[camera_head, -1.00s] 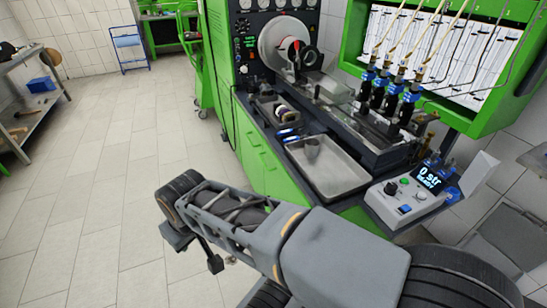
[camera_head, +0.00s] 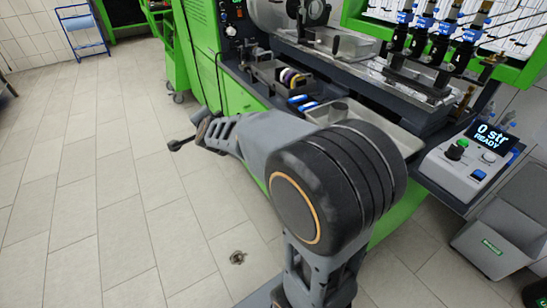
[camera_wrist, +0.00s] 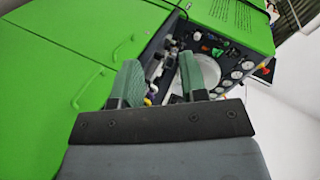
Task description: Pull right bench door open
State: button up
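The green door fronts of the bench (camera_head: 240,101) show low at the left of the arm in the head view. My arm hides much of the front to the right of that, including most of the right bench door. In the wrist view, green door panels (camera_wrist: 45,50) fill the left side, closed, with two thin bar handles, a nearer one (camera_wrist: 87,90) and a farther one (camera_wrist: 122,48). I cannot tell for sure which is the right door's. My gripper (camera_wrist: 164,80) has its two green fingers apart with nothing between them. Both handles lie left of the fingers, apart from them.
A metal tray (camera_head: 392,137) sits on the bench top behind my arm. A control box reading "0 str READY" (camera_head: 465,160) juts out at the right. A grey bin (camera_head: 497,235) hangs at the lower right. The tiled floor (camera_head: 110,200) is clear at the left.

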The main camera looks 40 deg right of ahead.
jog(key=d+f+m+g+h+b, duration=0.8)
jog(key=d+f+m+h+b, duration=0.5)
jog(key=f+m, duration=0.5)
jog(key=shift+y, duration=0.3)
jog(key=shift+s+f+b+x, duration=0.1)
jog(key=shift+f+x, duration=0.05)
jog(key=shift+x, duration=2.3)
jog(key=shift+s+f+b+x, duration=0.1)
jog(key=shift+f+x, duration=0.05)
jog(key=shift+x, duration=2.3)
jog(key=shift+s+f+b+x, duration=0.1)
jog(key=shift+f+x, duration=0.1)
jog(key=shift+x, duration=2.25)
jog(key=shift+c, duration=0.2)
grip_shut()
